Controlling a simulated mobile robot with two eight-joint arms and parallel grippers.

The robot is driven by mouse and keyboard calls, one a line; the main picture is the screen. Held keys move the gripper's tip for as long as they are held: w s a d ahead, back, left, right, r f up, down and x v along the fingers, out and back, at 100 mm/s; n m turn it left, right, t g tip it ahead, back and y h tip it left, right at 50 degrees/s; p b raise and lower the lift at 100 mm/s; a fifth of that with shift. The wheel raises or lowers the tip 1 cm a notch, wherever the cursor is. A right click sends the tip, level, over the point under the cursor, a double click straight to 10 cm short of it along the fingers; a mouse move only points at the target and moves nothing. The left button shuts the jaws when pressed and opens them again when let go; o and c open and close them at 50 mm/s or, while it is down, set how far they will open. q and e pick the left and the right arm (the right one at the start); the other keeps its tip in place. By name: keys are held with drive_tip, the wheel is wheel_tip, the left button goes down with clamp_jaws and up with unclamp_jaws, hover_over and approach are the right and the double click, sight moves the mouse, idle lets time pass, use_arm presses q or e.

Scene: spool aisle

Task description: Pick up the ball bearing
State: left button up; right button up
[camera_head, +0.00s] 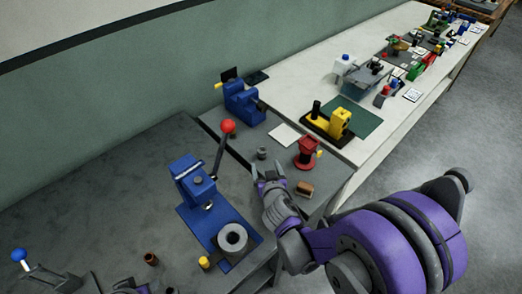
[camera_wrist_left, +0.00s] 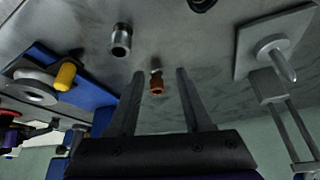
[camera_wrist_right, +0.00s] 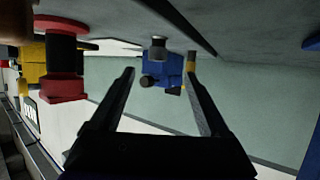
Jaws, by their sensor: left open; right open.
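A small grey metal cylindrical piece (camera_head: 262,153) stands on the dark bench top; I take it to be the ball bearing, though its bore is not clear. In the right wrist view the grey piece (camera_wrist_right: 158,45) shows ahead of and between my fingers, apart from them. My right gripper (camera_head: 268,174) is open and empty, just in front of it; its fingers also show in the right wrist view (camera_wrist_right: 160,73). My left gripper (camera_wrist_left: 160,74) is open, with a copper-coloured bushing (camera_wrist_left: 157,84) beyond and between its fingertips, not held.
A blue press (camera_head: 198,185) with a red-knobbed lever and a thick grey ring (camera_head: 232,238) on its base stands left of my right gripper. A red fixture (camera_head: 307,154) and a brown block (camera_head: 304,189) are close on the right. A blue vise (camera_head: 243,103) stands behind.

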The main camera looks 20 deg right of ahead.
sight(262, 152)
drive_tip(key=x, duration=0.3)
drive_tip(key=shift+w+d+f, duration=0.15)
drive_tip(key=shift+w, duration=0.05)
drive_tip(key=x, duration=0.5)
drive_tip(key=shift+w+d+r, duration=0.15)
drive_tip(key=shift+w+r, duration=0.05)
drive_tip(key=shift+w, duration=0.05)
clamp_jaws()
